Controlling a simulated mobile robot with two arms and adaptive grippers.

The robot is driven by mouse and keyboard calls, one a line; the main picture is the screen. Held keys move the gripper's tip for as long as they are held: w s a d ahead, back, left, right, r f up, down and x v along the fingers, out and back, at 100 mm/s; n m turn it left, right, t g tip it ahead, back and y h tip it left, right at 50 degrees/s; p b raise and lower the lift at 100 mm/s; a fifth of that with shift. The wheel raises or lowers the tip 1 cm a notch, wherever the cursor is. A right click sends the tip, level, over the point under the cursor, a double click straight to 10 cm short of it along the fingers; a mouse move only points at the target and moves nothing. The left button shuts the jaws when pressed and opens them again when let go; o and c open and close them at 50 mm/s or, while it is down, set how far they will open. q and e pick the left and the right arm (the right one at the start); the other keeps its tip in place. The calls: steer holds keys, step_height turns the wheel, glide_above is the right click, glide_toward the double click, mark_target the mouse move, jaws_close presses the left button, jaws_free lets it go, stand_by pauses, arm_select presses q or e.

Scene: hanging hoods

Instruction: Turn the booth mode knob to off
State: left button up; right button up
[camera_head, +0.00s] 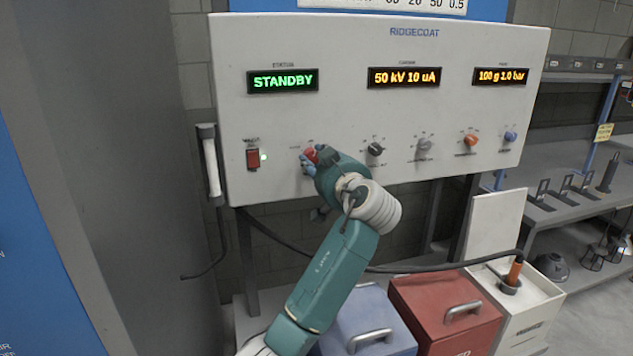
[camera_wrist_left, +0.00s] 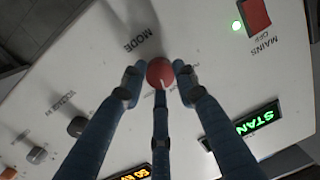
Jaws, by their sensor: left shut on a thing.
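The red mode knob (camera_head: 311,155) is on the white control panel (camera_head: 330,110), at the lower left. My left gripper (camera_head: 307,161) is at the panel with its fingers closed around this knob. In the left wrist view the knob (camera_wrist_left: 160,70) sits between the three fingers of the gripper (camera_wrist_left: 160,82), under the printed word MODE. A pale mark shows on the knob near the middle finger, but its setting is hard to read. The status display (camera_head: 283,81) reads STANDBY in green. My right gripper is not in view.
A red mains switch (camera_head: 252,159) with a lit green lamp (camera_head: 263,157) is left of the knob. A black knob (camera_head: 375,149), a grey knob (camera_head: 424,144), an orange knob (camera_head: 471,141) and a blue knob (camera_head: 510,136) are to the right. A white handle (camera_head: 211,165) hangs at the panel's left edge.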

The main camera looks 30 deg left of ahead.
arm_select(q)
steer(key=shift+r+n+b, duration=0.2)
steer(key=shift+n+b, duration=0.8)
steer(key=shift+b, duration=0.3)
steer(key=shift+r+n+b, duration=0.15)
steer(key=shift+n+b, duration=0.15)
steer(key=shift+s, duration=0.1)
steer(key=o, duration=1.1)
steer(key=shift+o, duration=0.2)
